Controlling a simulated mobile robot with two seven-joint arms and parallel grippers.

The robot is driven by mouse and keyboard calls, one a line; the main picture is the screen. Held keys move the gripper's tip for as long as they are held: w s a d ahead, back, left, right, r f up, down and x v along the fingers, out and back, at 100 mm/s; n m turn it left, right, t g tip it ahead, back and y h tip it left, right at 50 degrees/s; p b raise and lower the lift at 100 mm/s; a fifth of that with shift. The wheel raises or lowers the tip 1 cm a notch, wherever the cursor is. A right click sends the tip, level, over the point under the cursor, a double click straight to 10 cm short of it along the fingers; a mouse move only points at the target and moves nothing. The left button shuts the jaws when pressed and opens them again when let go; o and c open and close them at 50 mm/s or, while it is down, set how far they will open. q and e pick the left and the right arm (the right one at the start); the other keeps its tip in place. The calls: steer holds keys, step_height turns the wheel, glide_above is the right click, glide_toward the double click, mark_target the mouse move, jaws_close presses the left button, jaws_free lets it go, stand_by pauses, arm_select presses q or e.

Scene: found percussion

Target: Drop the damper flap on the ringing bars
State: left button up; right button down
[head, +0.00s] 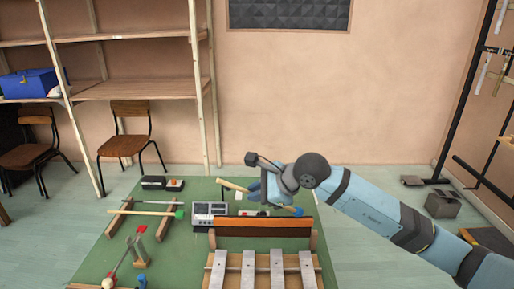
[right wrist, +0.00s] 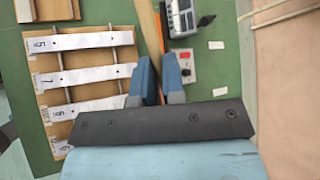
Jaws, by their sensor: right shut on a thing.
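The damper flap (head: 262,227) is a brown board standing upright along the back of the bars. Several pale metal bars (head: 247,270) lie in front of it on a wooden frame, and they also show in the right wrist view (right wrist: 85,74). The flap is clear of the bars' tops. My right gripper (head: 259,191) is above and a little behind the flap, seemingly shut on a thin tan mallet (head: 233,185) with a blue end at its right. In the right wrist view the fingers (right wrist: 158,82) are close together; the palm hides part of the grip. My left gripper is out of view.
A grey control box (head: 208,213) stands behind the flap's left end. A stick with a green head (head: 155,213) lies on rails to the left. The green mat (head: 180,255) has free room left of the bars. Shelves and chairs stand farther back.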

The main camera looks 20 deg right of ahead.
arm_select(q)
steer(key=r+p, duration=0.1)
steer(key=p, duration=0.1)
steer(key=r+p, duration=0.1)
steer(key=p, duration=0.1)
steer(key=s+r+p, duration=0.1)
steer(key=p, duration=0.1)
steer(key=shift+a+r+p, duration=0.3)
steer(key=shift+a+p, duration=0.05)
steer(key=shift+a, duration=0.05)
arm_select(e)
steer(key=w+d+r+n+g+y, duration=0.1)
steer(key=w+d+g+y, duration=0.1)
steer(key=w, duration=0.2)
steer(key=w+d+r+n+g+y, duration=0.1)
steer(key=w+d+r+g+y, duration=0.1)
steer(key=w, duration=0.3)
steer(key=shift+w+d+r, duration=0.3)
steer(key=shift+d, duration=0.15)
arm_select(q)
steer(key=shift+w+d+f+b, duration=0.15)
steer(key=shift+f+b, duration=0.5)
steer(key=shift+b, duration=0.5)
arm_select(e)
steer(key=s+f, duration=0.1)
steer(key=s+a+f, duration=0.1)
steer(key=s+f, duration=0.1)
steer(key=shift+s+a, duration=0.3)
steer(key=shift+a, duration=0.05)
